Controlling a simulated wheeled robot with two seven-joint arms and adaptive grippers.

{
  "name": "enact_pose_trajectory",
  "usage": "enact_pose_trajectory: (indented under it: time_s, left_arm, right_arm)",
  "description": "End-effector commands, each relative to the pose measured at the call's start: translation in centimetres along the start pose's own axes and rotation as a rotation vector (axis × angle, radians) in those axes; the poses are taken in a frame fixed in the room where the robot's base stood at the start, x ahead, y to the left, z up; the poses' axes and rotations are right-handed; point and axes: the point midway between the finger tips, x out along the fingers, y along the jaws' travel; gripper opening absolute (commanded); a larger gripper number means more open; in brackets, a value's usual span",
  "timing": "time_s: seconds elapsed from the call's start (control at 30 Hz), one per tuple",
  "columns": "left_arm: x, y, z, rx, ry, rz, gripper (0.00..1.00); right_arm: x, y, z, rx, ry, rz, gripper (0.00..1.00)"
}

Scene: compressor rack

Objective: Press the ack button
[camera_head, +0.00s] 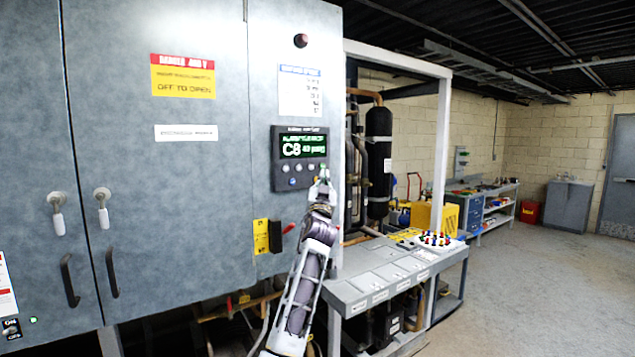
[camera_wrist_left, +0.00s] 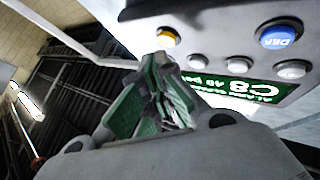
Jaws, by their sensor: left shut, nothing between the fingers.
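The controller panel (camera_head: 300,158) is a dark box on the grey cabinet door, with a lit green display reading C8 and a row of small buttons below it. In the left wrist view the panel appears upside down, with a yellow button (camera_wrist_left: 167,37), a blue button (camera_wrist_left: 279,36) and several white buttons (camera_wrist_left: 239,64). No button label that reads ack can be made out. My left gripper (camera_head: 323,182) is shut and empty at the panel's lower right. In the wrist view its fingertips (camera_wrist_left: 158,64) are close to the yellow button; I cannot tell whether they touch it.
A grey bench (camera_head: 385,285) with coloured knobs stands to the right of my arm. The floor (camera_head: 540,270) at right is clear.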

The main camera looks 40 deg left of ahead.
Motion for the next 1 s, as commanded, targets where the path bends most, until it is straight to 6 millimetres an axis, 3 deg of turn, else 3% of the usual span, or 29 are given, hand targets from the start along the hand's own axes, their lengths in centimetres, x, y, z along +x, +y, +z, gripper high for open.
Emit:
enact_pose_trajectory:
  time_s: [0.43,1.0]
  left_arm:
    - [-0.3,0.3,-0.2,-0.001,0.001,0.001,0.0]
    - [-2.6,2.0,-1.9,-0.001,0.001,0.001,0.0]
  right_arm:
    - [0.1,0.0,0.0,0.0,0.0,0.0,0.0]
    - [0.9,0.0,0.1,0.0,0.0,0.0,0.0]
